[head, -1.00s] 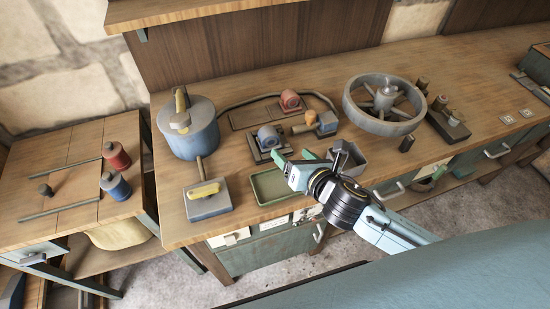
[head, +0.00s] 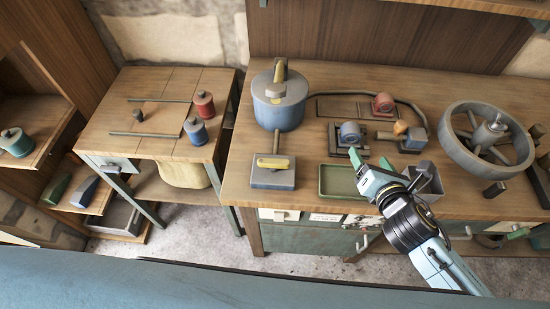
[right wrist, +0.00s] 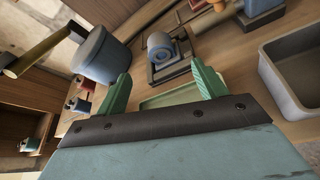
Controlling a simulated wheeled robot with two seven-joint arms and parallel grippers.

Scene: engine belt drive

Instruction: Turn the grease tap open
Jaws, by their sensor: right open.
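I cannot tell for sure which part is the grease tap. A round blue-grey pot (head: 281,108) stands at the back left of the bench, with a yellow-and-grey lever (head: 279,71) across its top. In front of it is a low grey block (head: 272,179) with a yellow bar handle (head: 272,163). My right gripper (head: 371,164) is open and empty, above the right end of the green tray, well to the right of both. In the right wrist view its green fingers (right wrist: 160,78) stand apart, with the pot (right wrist: 103,55) and lever (right wrist: 45,50) beyond to the left. My left gripper is not in view.
A green tray (head: 340,193) and a grey bin (head: 425,181) lie near the bench's front edge. Small blue and red rollers (head: 350,133) stand behind them. A large spoked wheel (head: 462,152) is at the right. A side table (head: 150,149) with red and blue spools stands left, across a gap.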

